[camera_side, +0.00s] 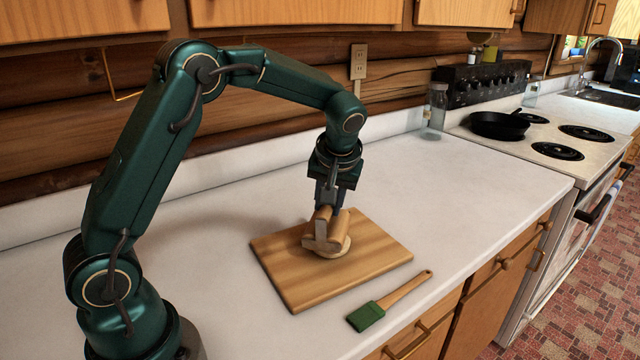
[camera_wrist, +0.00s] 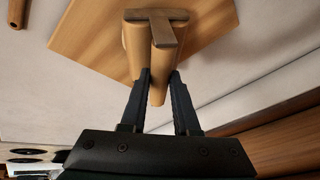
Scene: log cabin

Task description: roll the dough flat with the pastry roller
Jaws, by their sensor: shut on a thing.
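The wooden pastry roller (camera_side: 322,228) is held by my gripper (camera_side: 329,204), whose fingers point down over the cutting board (camera_side: 285,278). In the wrist view, the two fingers (camera_wrist: 159,88) are closed on the handle of the pastry roller (camera_wrist: 162,40), one on each side. I cannot make out the dough clearly in the wrist view.
A green brush with a wooden handle (camera_side: 385,302) lies on the counter in front of the board. The white counter (camera_side: 480,185) is clear to the right. A stove with a black pan (camera_side: 498,125) and a glass jar (camera_side: 438,104) stand farther right. The log wall runs behind.

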